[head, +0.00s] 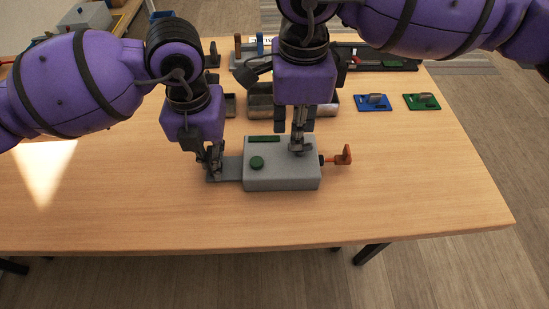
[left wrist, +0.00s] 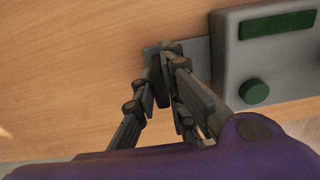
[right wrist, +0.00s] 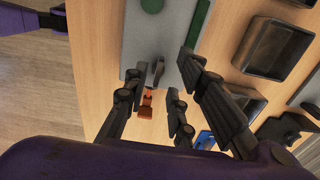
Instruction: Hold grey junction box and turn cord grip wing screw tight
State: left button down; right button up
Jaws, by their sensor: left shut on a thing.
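The grey junction box (head: 281,178) lies on the wooden table, with a green round knob (head: 257,162) and a green strip (head: 264,139) on top. A flat grey tab (head: 230,168) sticks out of its left side. My left gripper (head: 214,168) is shut on this tab; the left wrist view shows its fingertips (left wrist: 164,62) there.
Small metal bins (head: 260,106) stand behind the box, partly hidden by my right arm. A blue plate (head: 373,103) and a green plate (head: 422,102) with small parts lie at the back right. The table's front and right are clear.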

aim_at(282, 169)
jog(key=shift+f, duration=1.7)
grip_shut()
jog(key=shift+w+m, duration=0.15)
jog(key=shift+m, duration=0.85)
jog(key=shift+w+m, duration=0.1)
jog(key=shift+m, duration=0.9)
